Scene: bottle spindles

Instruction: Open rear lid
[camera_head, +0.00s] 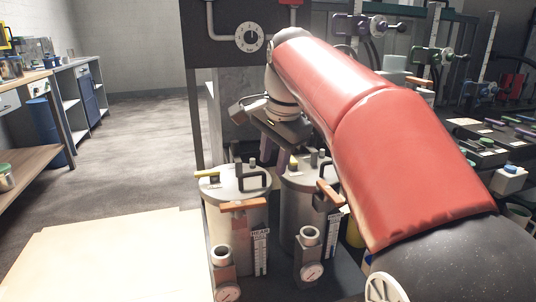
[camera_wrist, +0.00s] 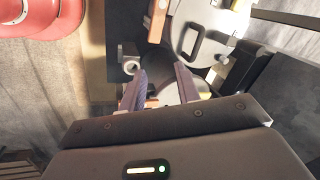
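Two grey cylindrical vessels stand side by side in the head view. The left lid (camera_head: 225,186) is closed and has a black loop handle (camera_head: 251,175); a label (camera_head: 261,238) that seems to read "REAR" is on that vessel's side. The right lid (camera_head: 300,182) also looks closed, partly hidden by my arm and gripper. My gripper (camera_head: 270,152) points down above and behind the vessels, near the gap between the lids. In the wrist view my gripper (camera_wrist: 161,82) has its fingers apart, with nothing held between them. A lid with a black handle (camera_wrist: 208,43) lies beyond the fingertips.
Brown lever bars (camera_head: 246,205) and pressure gauges (camera_head: 312,272) stick out at the vessels' front. A dark frame with a dial (camera_head: 249,37) stands behind. A pale board (camera_head: 110,258) lies at the left, with open floor (camera_head: 130,135) beyond. Equipment crowds the right side.

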